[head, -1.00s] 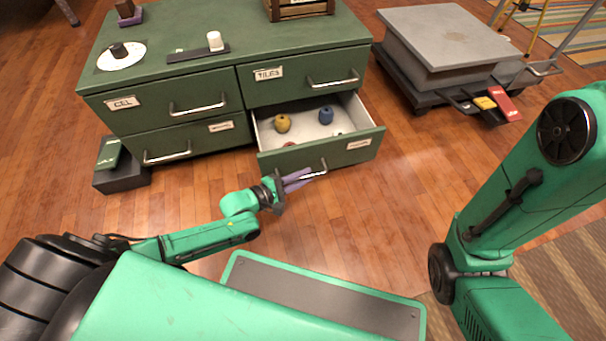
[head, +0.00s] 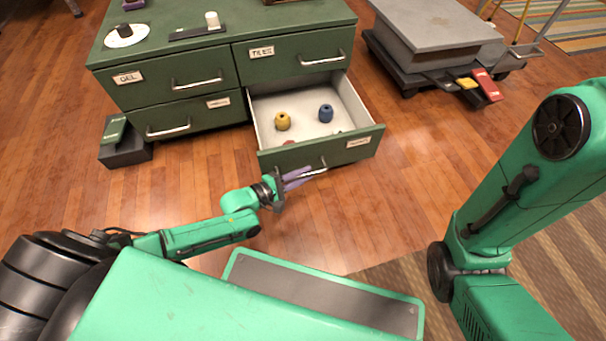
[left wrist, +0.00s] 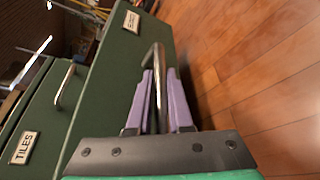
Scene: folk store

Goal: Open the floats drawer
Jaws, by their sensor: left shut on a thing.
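The bottom right drawer (head: 368,143) of the green cabinet (head: 165,98) stands pulled well out. Its white label is too small to read in the head view, and it also shows at a slant in the left wrist view (left wrist: 131,21). Inside lie a yellow float (head: 282,121), a blue float (head: 326,113) and a reddish thing mostly hidden by the drawer front. My left gripper (head: 304,176) is at the drawer front, its purple fingers shut on the metal bar handle (left wrist: 160,62). My right gripper is outside the views; only my right arm shows.
The TILES drawer (head: 292,58) above and the GEL drawer (head: 165,82) at the left are shut. A grey platform (head: 433,25) with small coloured things stands at the right. A dark box (head: 126,152) sits on the floor left. Wooden floor is clear before the drawer.

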